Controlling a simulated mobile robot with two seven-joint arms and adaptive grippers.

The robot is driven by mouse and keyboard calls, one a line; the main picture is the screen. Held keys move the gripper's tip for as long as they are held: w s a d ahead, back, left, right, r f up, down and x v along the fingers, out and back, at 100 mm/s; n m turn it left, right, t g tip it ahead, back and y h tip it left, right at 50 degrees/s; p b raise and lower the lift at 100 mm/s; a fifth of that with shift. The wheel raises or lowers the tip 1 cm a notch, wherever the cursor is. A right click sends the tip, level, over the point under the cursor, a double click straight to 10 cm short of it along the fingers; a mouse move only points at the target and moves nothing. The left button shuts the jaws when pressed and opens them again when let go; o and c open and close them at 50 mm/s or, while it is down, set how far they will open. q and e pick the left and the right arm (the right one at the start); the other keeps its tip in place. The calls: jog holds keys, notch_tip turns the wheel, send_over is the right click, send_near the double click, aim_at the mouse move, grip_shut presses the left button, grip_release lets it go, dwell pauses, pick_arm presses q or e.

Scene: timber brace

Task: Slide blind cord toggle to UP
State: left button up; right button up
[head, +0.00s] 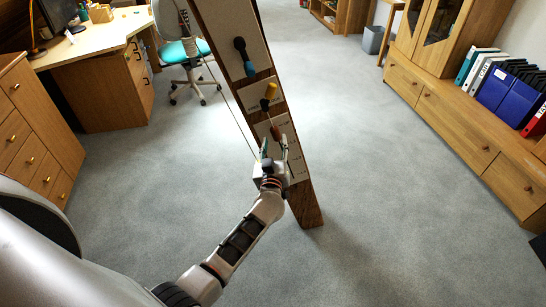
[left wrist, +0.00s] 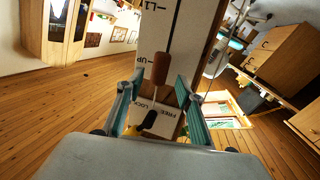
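The blind cord toggle (head: 275,132) is a reddish-brown piece hanging on a thin cord in front of a white panel on the timber brace (head: 304,205). In the left wrist view the toggle (left wrist: 160,69) is beside a mark lettered UP. My left gripper (head: 274,146) is at the panel. In the left wrist view its two teal-lined fingers (left wrist: 160,82) are spread, with the toggle between or just past the tips and a visible gap on both sides. A dark piece (left wrist: 150,121) shows lower on the panel, near the letters LOCK and FREE. My right gripper is out of view.
A thin line runs beside the brace on the left. A desk (head: 105,80) and teal chair (head: 187,52) stand left, cabinets (head: 445,110) right. Carpet around the brace is clear.

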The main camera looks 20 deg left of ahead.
pick_arm(q)
jog(key=v, duration=0.8)
jog(key=shift+s, duration=0.15)
jog(key=s+d+f+m+g+h, duration=0.1)
jog(key=s+d+f+m+h, duration=0.25)
jog(key=s, duration=0.25)
jog(key=s+d+f+m+h, duration=0.2)
jog(key=s+f+m+h, duration=0.1)
jog(key=s+m+h, duration=0.25)
jog(key=s+f+m+g, duration=0.1)
jog(key=s+f, duration=0.3)
jog(key=s, duration=0.4)
jog(key=s+a+f+m+g, duration=0.1)
jog(key=s+f+g, duration=0.3)
jog(key=s, duration=0.4)
jog(key=shift+a+f+y, duration=0.3)
jog(key=shift+a+f, duration=0.05)
jog(key=shift+f, duration=0.3)
